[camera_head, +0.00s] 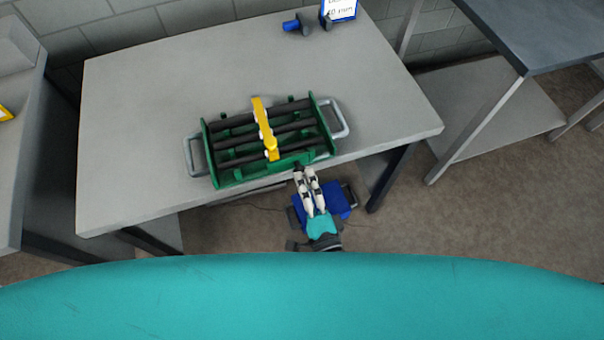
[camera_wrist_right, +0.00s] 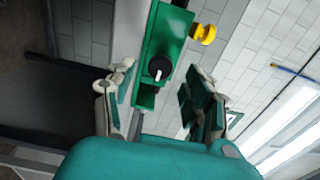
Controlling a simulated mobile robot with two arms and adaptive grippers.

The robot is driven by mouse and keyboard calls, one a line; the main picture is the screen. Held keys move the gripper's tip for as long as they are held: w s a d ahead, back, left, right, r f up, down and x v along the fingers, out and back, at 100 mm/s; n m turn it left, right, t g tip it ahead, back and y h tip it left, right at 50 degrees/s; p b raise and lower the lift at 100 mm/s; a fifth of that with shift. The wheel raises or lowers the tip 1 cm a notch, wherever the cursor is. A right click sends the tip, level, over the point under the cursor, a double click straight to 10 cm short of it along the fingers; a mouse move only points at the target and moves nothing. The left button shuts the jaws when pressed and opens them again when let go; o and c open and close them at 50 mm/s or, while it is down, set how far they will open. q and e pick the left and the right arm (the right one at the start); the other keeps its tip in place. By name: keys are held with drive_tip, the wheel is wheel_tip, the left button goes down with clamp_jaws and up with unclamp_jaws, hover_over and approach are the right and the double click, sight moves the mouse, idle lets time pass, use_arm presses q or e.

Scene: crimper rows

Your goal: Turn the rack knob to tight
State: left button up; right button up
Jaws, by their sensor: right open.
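The rack (camera_head: 222,180) is a green frame with dark rods and a yellow bar across its middle, on the grey table. In the right wrist view, the rack's green end face (camera_wrist_right: 172,35) carries a round black knob (camera_wrist_right: 159,68) with a small white mark near its lower edge. My right gripper (camera_head: 305,170) is at the rack's front side, by the table's front edge. It also shows in the wrist view (camera_wrist_right: 160,95), open, with its fingers apart on either side of the knob and no visible contact. My left gripper is not in view.
The grey table (camera_head: 130,110) is clear around the rack. A blue and dark tool-like item (camera_head: 305,25) and a small sign (camera_head: 340,9) stand at its back edge. Another table (camera_head: 560,35) is at the right, with a lower shelf (camera_head: 490,100). Grey metal handles flank the rack.

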drive_tip(key=v, duration=0.9)
drive_tip(key=s+d+f+n+g, duration=0.1)
drive_tip(key=d+f+n+g, duration=0.25)
drive_tip(key=f, duration=0.55)
drive_tip(key=s+d+f+n+g+h, duration=0.15)
drive_tip(key=f+n, duration=0.25)
drive_tip(key=f, duration=0.5)
drive_tip(key=s+d+f+n+g, duration=0.2)
drive_tip(key=d+f+n+g, duration=0.15)
drive_tip(key=f, duration=0.55)
drive_tip(key=s+d+f+n+g+h, duration=0.2)
drive_tip(key=s+d+f+n+g, duration=0.1)
drive_tip(key=s, duration=0.5)
drive_tip(key=s+d+f+n+g+h, duration=0.1)
drive_tip(key=s+d+f+n+g, duration=0.2)
drive_tip(key=s+d+f, duration=0.5)
wheel_tip(320, 180, down, 3)
drive_tip(key=shift+s+d+r+g+h, duration=0.2)
drive_tip(key=shift+s+g+h, duration=0.15)
drive_tip(key=shift+s+g, duration=0.45)
